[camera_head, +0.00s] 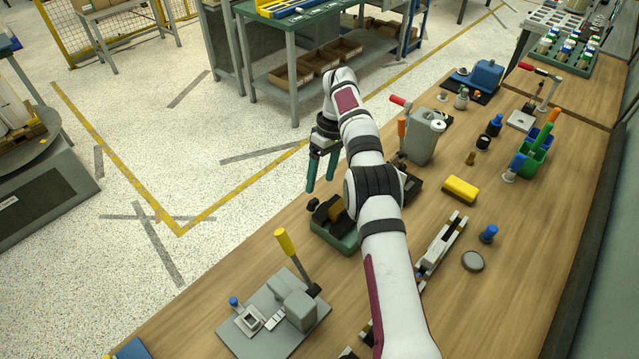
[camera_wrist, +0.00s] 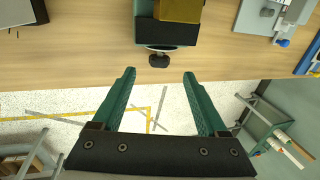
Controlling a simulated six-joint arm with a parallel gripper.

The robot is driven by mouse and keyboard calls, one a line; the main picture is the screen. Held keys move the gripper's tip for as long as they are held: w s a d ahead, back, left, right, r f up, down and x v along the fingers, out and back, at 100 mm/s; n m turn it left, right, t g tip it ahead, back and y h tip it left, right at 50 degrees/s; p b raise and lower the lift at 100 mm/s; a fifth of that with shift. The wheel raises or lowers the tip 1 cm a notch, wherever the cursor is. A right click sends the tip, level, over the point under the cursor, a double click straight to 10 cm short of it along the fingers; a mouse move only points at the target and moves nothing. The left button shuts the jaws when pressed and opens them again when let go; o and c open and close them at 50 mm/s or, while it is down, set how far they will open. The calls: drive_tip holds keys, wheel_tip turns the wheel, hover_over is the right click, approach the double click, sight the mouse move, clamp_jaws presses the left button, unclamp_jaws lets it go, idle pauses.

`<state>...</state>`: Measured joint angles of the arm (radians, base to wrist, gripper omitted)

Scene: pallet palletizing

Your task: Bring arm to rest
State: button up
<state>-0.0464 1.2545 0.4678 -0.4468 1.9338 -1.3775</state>
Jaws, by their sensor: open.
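My gripper (camera_head: 322,172) has two green fingers and hangs from my white arm just off the left edge of the wooden bench (camera_head: 462,290). In the wrist view my gripper (camera_wrist: 158,95) is open, its fingers wide apart with nothing between them. Below the fingers are the floor and the bench edge. My arm reaches over the bench from the front and hides part of the green vise-like fixture (camera_head: 340,236) under it. That fixture also shows in the wrist view (camera_wrist: 168,32), beyond the fingertips, with a black knob (camera_wrist: 159,61).
A grey plate fixture with a yellow-handled lever (camera_head: 287,243) stands at the front left. A yellow block (camera_head: 461,189), a grey press (camera_head: 424,138) and a green bin (camera_head: 533,160) stand right of my arm. Open speckled floor (camera_head: 190,130) lies left of the bench.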

drive_tip(key=s+d+r+m, duration=0.2)
drive_tip(key=s+r+m, duration=0.4)
drive_tip(key=s+r, duration=0.9)
drive_tip(key=s+d+f+m+t, duration=0.1)
drive_tip(key=s+m, duration=0.7)
drive_tip(key=s, duration=1.7)
drive_tip(key=shift+s+f+m+t, duration=0.3)
drive_tip(key=shift+s+f+t, duration=0.1)
drive_tip(key=shift+f, duration=0.4)
